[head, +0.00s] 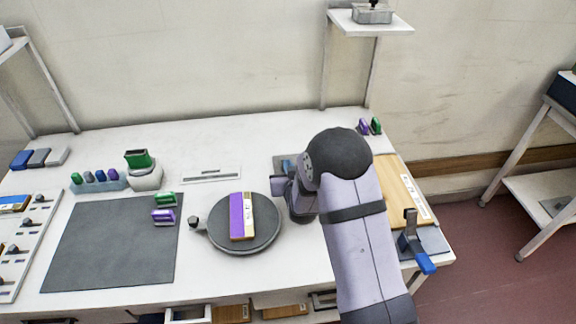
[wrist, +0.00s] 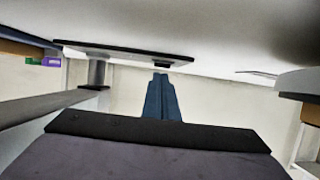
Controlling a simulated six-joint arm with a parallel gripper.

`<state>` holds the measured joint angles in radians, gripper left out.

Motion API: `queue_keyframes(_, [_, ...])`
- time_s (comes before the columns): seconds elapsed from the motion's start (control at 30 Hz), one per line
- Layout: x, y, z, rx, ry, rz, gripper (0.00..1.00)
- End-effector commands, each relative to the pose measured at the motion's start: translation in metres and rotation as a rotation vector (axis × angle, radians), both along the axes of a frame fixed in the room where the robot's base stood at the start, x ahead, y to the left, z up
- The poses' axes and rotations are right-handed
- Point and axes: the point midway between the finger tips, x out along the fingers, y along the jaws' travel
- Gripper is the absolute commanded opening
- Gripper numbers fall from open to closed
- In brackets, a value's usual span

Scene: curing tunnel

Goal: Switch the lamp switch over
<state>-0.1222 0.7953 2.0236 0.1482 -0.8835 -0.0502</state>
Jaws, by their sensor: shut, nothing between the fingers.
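A dark flat plate (wrist: 125,50) is in the wrist view, with a small black raised part (wrist: 162,65) that looks like the switch. A short grey post (wrist: 98,73) stands at the plate's left part. My gripper (wrist: 161,78) has its blue fingers together, empty, with the tips close to the black part; I cannot tell whether they touch. In the head view the plate (head: 279,159) shows only as a grey edge behind my arm, which hides the switch. The switch's position cannot be read. The wrist view appears upside down, with the white table at the top.
A round dark turntable (head: 262,241) carrying a purple-and-cream block (head: 241,216) is left of my arm. A wooden board (head: 400,185) and a blue-handled clamp (head: 417,250) are at right. A grey mat (head: 110,245) lies left.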

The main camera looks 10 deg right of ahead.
Motion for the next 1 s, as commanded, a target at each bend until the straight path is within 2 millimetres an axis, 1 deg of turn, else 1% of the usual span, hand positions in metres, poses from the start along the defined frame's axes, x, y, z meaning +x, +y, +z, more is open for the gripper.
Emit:
queue_keyframes(0.47, [-0.001,0.0,-0.004,0.0,-0.001,0.001,0.0])
queue_keyframes(0.67, [-0.002,0.0,-0.014,0.0,0.0,0.001,0.0])
queue_keyframes(0.73, [-0.003,0.0,-0.011,0.0,0.0,0.001,0.0])
queue_keyframes(1.0, [-0.003,0.0,-0.01,0.0,0.002,0.001,0.0])
